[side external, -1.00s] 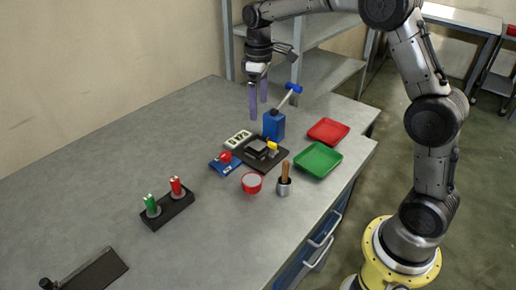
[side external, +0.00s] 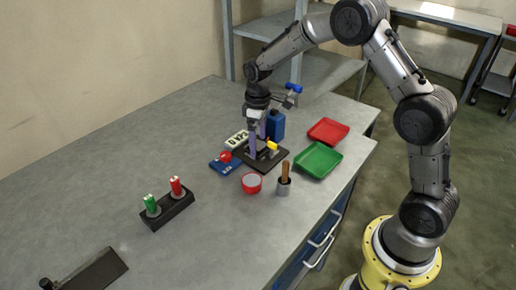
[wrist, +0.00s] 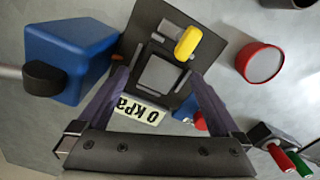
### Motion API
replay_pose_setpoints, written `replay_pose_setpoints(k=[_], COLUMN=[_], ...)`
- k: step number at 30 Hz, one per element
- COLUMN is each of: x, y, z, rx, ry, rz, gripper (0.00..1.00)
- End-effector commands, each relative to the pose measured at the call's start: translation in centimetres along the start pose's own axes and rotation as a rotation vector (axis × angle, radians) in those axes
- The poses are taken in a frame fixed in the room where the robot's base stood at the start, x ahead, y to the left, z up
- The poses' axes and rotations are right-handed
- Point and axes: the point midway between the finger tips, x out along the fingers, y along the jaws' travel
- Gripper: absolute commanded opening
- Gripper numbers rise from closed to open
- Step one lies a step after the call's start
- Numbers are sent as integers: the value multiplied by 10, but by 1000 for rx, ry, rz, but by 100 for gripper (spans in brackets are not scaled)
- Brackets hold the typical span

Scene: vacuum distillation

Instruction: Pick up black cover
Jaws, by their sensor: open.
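The black cover (wrist: 162,74) looks like the dark square piece in the middle of a black base (wrist: 150,22) in the wrist view. In the side view it is partly hidden by my fingers, with part showing on the base (side external: 266,155). My gripper (side external: 256,153) points down over it, fingers spread. In the wrist view my gripper's purple fingers (wrist: 158,78) stand on either side of the square piece, open, with nothing held. I cannot tell whether the fingers touch it.
A yellow knob (wrist: 187,42) sits close beside the cover. A display (wrist: 142,112) reads 0 kPa.

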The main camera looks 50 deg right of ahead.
Motion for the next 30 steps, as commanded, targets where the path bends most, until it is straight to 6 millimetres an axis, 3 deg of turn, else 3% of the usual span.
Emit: replay_pose_setpoints(k=[9,26,30], x=[7,6,5], y=[0,0,0], z=[0,0,0], rx=[0,-1,-2], ry=[0,0,1], rz=[0,0,2], gripper=[100,1,0])
